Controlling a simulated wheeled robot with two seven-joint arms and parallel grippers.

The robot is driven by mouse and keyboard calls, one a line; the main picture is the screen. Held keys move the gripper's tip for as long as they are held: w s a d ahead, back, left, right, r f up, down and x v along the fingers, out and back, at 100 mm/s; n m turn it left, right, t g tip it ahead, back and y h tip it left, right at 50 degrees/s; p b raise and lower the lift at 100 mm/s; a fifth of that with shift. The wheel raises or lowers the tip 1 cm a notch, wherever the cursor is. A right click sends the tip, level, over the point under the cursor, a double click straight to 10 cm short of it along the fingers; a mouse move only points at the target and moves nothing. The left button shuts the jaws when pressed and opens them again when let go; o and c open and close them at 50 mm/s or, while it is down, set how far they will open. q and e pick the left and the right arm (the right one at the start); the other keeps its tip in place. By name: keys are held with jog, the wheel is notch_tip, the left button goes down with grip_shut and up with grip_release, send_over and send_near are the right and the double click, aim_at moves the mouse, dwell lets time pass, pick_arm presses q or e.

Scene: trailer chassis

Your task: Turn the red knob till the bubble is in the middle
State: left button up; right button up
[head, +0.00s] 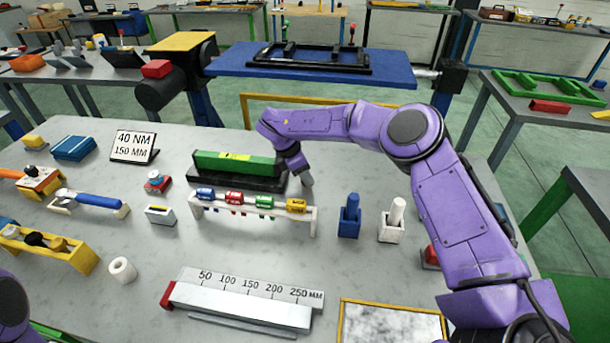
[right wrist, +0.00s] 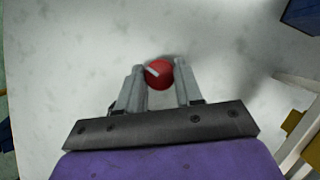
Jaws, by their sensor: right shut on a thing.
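The red knob (right wrist: 159,75) shows in the right wrist view as a round red top with a pale mark toward its upper left. My right gripper (right wrist: 159,80) has one finger on each side of it and is shut on it. In the head view my right gripper (head: 306,178) points down at the right end of the green level block (head: 215,162), which lies on a black base (head: 240,182). The knob is hidden there. A small yellow window (head: 238,156) sits on the green block; the bubble is too small to make out. My left gripper is out of view.
A rack of coloured pieces (head: 255,222) stands just in front of the base. A blue holder (head: 349,222) and a white holder (head: 390,232) stand to the right. A sign (head: 134,146) stands to the left. A white ruler block (head: 240,303) lies in front.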

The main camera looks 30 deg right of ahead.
jog(key=n+b, duration=0.1)
jog(key=f+n+t+b, duration=0.1)
jog(key=n+b, duration=0.1)
jog(key=shift+s+a, duration=0.1)
jog(key=shift+s, duration=0.1)
jog(key=n+t+b, duration=0.1)
jog(key=n+b, duration=0.1)
jog(key=shift+s+n, duration=0.1)
jog(key=shift+n, duration=0.2)
jog(key=n+b, duration=0.1)
jog(key=n, duration=0.1)
jog(key=shift+r+n+t+y, duration=0.1)
jog(key=shift+n+t+y, duration=0.2)
jog(key=shift+t+y, duration=0.1)
jog(key=shift+s+n+t+y+b, duration=0.1)
jog(key=shift+n+t+y+b, duration=0.35)
jog(key=shift+n, duration=1.05)
jog(key=o, duration=1)
jog(key=shift+r, duration=0.15)
